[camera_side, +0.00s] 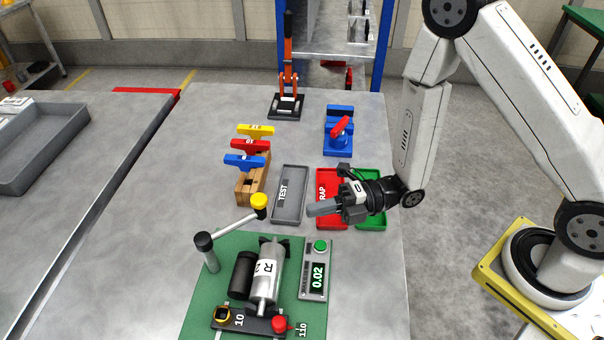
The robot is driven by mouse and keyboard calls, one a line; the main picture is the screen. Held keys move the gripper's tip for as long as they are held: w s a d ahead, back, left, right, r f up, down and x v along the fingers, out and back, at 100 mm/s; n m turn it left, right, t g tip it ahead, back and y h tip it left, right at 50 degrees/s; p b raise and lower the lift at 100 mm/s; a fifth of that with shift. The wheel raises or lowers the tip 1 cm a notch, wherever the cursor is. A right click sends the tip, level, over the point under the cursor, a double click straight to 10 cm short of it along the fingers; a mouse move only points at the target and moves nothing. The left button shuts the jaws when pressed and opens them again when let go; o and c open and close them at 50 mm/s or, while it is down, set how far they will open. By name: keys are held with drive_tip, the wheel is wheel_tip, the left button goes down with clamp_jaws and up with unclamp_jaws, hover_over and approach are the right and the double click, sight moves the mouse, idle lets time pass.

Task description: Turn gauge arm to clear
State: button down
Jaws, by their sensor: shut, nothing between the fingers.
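The gauge arm (235,223) is a light rod on a black-capped grey post (208,252), with a yellow knob (259,201) at its far end. It reaches up and right from the post, along the back edge of the green mat (205,318). A silver cylinder marked R (267,268) lies on the mat. A gauge box (316,280) beside it reads 0.02 and has a green button. My gripper (312,209) is shut and empty, pointing left above the grey TEST tray and the red tray, to the right of the yellow knob and apart from it.
The grey TEST tray (289,180), red tray (328,177) and green tray (372,178) stand behind the mat. A wooden block (246,190) holds yellow, red and blue T-handles. A blue vise (338,145) and an orange lever clamp (287,100) stand farther back.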

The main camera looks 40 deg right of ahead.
sight(262, 207)
drive_tip(key=w+a, duration=0.4)
drive_tip(key=w, duration=0.1)
drive_tip(key=shift+a, duration=0.3)
drive_tip(key=shift+w, duration=0.15)
idle(0.4)
